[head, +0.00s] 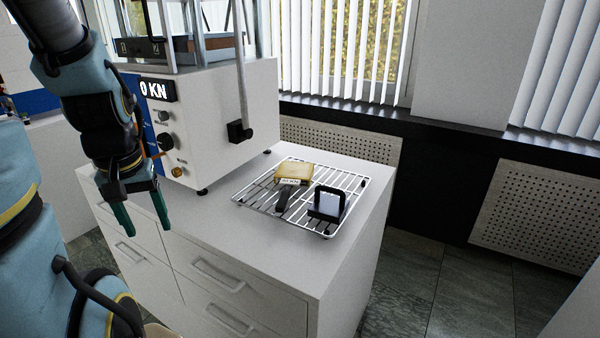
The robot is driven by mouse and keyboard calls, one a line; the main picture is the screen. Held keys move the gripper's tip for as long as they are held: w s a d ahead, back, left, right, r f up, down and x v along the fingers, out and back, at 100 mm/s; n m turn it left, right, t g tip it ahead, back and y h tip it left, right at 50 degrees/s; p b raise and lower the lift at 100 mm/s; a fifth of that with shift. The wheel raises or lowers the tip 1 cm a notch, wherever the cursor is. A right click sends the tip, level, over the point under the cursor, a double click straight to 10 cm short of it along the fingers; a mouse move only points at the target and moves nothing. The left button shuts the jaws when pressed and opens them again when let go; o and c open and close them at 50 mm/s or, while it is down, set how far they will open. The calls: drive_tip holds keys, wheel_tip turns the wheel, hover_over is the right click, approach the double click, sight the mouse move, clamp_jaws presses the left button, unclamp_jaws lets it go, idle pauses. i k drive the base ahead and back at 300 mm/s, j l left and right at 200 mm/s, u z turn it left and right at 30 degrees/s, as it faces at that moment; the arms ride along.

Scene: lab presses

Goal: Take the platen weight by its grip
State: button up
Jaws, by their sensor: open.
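My gripper (147,225) hangs at the left with its two green fingers pointing down, apart and empty. It is in front of the press and well left of the wire rack (242,202). On the rack lies a yellow block (295,173) with a pale label and a dark bar-like grip (284,198) towards the front. To its right is a dark piece with a grey face (330,203) and a raised black frame. I cannot tell for sure which of these is the platen weight. Nothing covers either piece from this view.
The rack stands on a white drawer cabinet (225,237). A white press (225,120) with a "0 KN" display, knobs and a side lever (241,132) stands behind and left of the rack. The cabinet top is clear in front of the rack.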

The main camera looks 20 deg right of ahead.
sight(328, 208)
drive_tip(key=z, duration=0.8)
